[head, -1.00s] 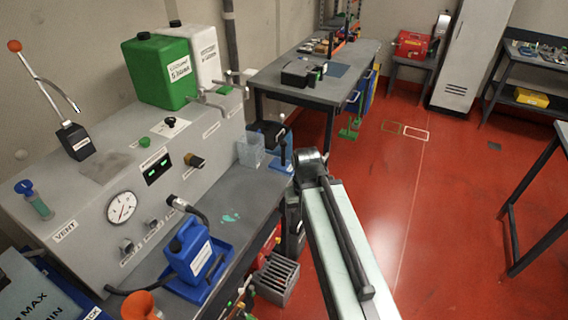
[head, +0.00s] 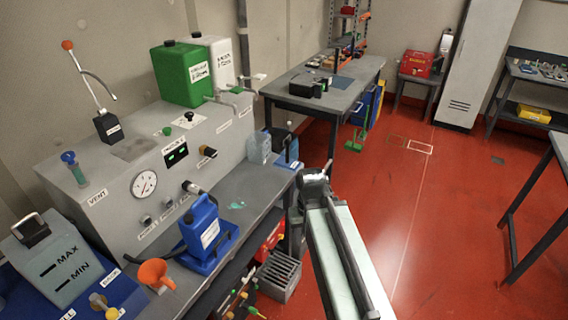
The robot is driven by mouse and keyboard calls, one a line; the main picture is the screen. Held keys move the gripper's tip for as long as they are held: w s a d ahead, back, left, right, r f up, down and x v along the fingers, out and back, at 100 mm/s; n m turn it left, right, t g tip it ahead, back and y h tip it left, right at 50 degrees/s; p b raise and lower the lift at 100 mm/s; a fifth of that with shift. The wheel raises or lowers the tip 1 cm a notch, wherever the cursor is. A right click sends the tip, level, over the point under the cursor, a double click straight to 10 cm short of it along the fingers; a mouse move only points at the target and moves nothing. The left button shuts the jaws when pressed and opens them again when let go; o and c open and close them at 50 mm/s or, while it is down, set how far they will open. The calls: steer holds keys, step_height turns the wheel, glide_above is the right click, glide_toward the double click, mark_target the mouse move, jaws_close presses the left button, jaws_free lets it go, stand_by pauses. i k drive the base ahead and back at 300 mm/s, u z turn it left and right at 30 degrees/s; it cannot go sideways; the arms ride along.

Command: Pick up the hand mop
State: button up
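A green tool with a thin upright handle and a flat green head (head: 354,146) is at the right end of the back table, low beside its leg. It may be the hand mop, but it is too small to be sure. My arm reaches up from the bottom of the head view, right of the grey bench. A dark part at its far end, which I take to be my gripper (head: 296,232), points down beside the bench's right edge. Its fingers cannot be made out. It is well short of the green tool.
The grey bench (head: 258,189) on the left carries a blue jug (head: 205,238), an orange funnel (head: 154,273) and a small teal spill (head: 237,205). A grey slotted crate (head: 278,275) is below. The red floor (head: 420,215) on the right is clear.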

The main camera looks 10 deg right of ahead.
mark_target(289, 164)
steer(key=u, duration=2.9)
steer(key=k, duration=1.55)
steer(key=z, duration=1.2)
steer(key=i, duration=1)
